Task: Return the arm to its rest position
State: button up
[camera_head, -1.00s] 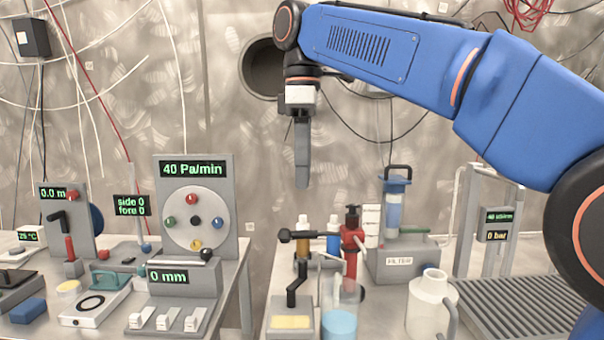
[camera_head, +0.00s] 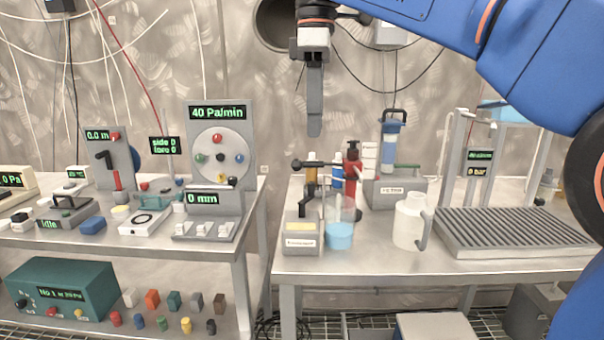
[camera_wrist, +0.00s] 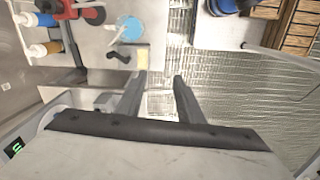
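My gripper (camera_head: 314,100) hangs from the blue arm (camera_head: 400,12), fingers pointing down, above the back of the right table and in front of the wall. In the wrist view my gripper (camera_wrist: 158,88) shows its two fingers apart with nothing between them. The gripper is clear of the table and touches nothing. The arm reaches in from the right edge of the head view, with its elbow out at the upper right.
The right table (camera_head: 350,268) holds a beaker of blue liquid (camera_head: 339,235), a white jug (camera_head: 409,220), a filter unit (camera_head: 396,190) and a ribbed tray (camera_head: 510,230). The left table (camera_head: 150,245) carries a dial panel (camera_head: 221,140). A round wall opening (camera_head: 275,28) is behind the gripper.

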jog(key=s+d+f+m+t, duration=0.1)
jog(key=s+d+f+m, duration=0.3)
jog(key=d+f, duration=0.45)
jog(key=s+d+f+m+t, duration=0.1)
jog(key=s+d+f+m, duration=0.35)
jog(key=d+f, duration=0.4)
jog(key=s+d+f+m+t, duration=0.1)
jog(key=s+d+f+m, duration=0.3)
jog(key=f, duration=0.6)
jog(key=s+d+f+m+t, duration=0.1)
jog(key=s+d+f+m, duration=0.3)
jog(key=s+f, duration=0.3)
notch_tip(320, 180, down, 4)
jog(key=shift+s+d+t, duration=0.4)
jog(key=shift+d, duration=0.4)
